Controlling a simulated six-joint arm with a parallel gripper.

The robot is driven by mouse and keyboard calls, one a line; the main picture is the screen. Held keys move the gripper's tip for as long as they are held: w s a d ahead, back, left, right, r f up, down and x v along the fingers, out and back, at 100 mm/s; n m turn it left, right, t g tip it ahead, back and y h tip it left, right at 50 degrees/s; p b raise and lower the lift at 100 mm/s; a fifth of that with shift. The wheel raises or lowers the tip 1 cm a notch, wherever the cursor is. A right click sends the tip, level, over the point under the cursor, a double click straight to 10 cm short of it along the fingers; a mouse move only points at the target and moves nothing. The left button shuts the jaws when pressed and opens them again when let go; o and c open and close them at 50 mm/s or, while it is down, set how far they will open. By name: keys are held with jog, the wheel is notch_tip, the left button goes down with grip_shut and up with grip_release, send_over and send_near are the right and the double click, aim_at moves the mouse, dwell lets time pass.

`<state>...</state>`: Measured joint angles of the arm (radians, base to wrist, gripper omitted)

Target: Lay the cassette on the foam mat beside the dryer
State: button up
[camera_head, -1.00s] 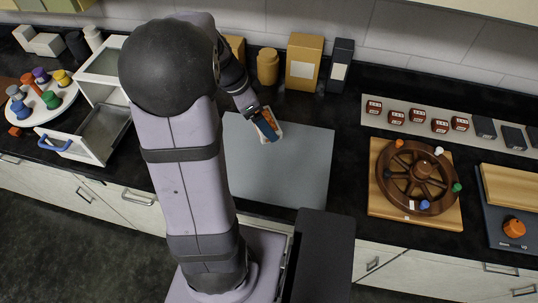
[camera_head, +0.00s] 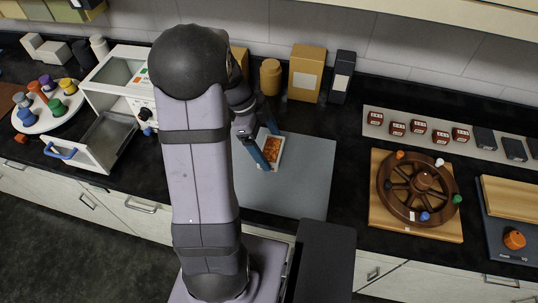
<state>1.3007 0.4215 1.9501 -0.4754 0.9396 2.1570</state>
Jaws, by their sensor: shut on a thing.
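The cassette (camera_head: 275,157) is a small white-rimmed tray with orange pieces showing in it. It is over the far left part of the grey-blue foam mat (camera_head: 300,190). My gripper (camera_head: 269,149) is shut on the cassette, with one dark blue finger on its left side and the other at its far edge. I cannot tell whether the cassette touches the mat or is just above it. The dryer (camera_head: 104,76) is the white box left of the mat, with its drawer (camera_head: 105,137) pulled out; my arm hides the part nearest the mat.
A yellow canister (camera_head: 270,77), a yellow box (camera_head: 306,72) and a black box (camera_head: 342,77) stand behind the mat. A spoked wooden wheel (camera_head: 420,183) on a board lies to the right. A round white plate (camera_head: 48,124) with coloured pegs stands at left. The mat's right part is clear.

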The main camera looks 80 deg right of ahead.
aim_at(269, 156)
jog(key=shift+f+p, duration=0.7)
jog(key=shift+f, duration=2.1)
jog(key=shift+f, duration=0.15)
jog(key=o, duration=1)
jog(key=shift+r, duration=0.3)
jog(key=b+v, duration=0.4)
jog(key=v, duration=0.7)
jog(key=shift+w+r, duration=0.15)
jog(key=shift+r, duration=0.25)
